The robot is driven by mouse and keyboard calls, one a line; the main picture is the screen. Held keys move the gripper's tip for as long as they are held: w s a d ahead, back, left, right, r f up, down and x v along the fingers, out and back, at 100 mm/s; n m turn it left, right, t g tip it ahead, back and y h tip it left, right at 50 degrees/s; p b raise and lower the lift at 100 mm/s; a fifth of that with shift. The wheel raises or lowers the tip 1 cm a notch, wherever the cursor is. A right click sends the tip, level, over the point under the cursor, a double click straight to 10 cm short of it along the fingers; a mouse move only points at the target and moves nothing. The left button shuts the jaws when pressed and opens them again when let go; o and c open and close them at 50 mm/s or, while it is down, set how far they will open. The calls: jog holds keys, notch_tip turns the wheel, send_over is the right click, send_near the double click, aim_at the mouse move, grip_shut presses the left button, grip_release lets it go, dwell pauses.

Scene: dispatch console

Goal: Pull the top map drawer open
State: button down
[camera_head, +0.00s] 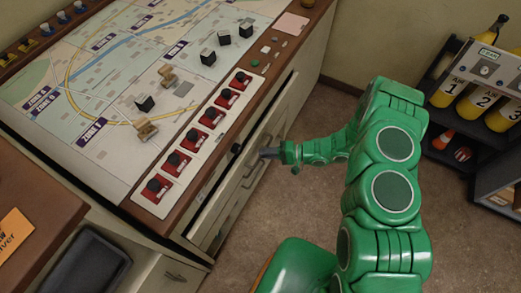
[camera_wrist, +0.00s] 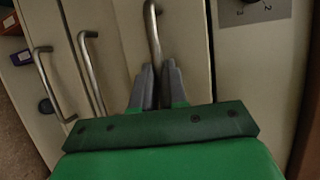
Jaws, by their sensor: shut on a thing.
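The top map drawer (camera_head: 220,200) is a long cream front under the console's wooden edge. It stands a little out from the console, with a dark gap showing along its top. Its metal bar handle (camera_wrist: 152,28) runs down between my gripper's fingertips (camera_wrist: 158,72) in the wrist view. My gripper (camera_head: 268,153) is shut on this handle, reaching in from the right in the head view. The fingers hide the part of the handle they hold.
Lower drawers with bar handles (camera_wrist: 90,72) lie beside it in the wrist view. A dial panel (camera_wrist: 255,8) is on the other side. The map console (camera_head: 110,75) carries blocks and red switches. A rack of yellow cylinders (camera_head: 470,105) stands right. Floor (camera_head: 285,205) before the drawers is clear.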

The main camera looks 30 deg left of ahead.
jog(key=d, duration=2.7)
jog(key=shift+d, duration=0.25)
jog(key=shift+s, duration=0.1)
jog(key=c, duration=1.2)
grip_release()
jog(key=shift+o, duration=0.2)
jog(key=v, duration=0.7)
jog(key=shift+w+d, duration=0.2)
jog(key=shift+d, duration=0.15)
jog(key=shift+r, duration=0.1)
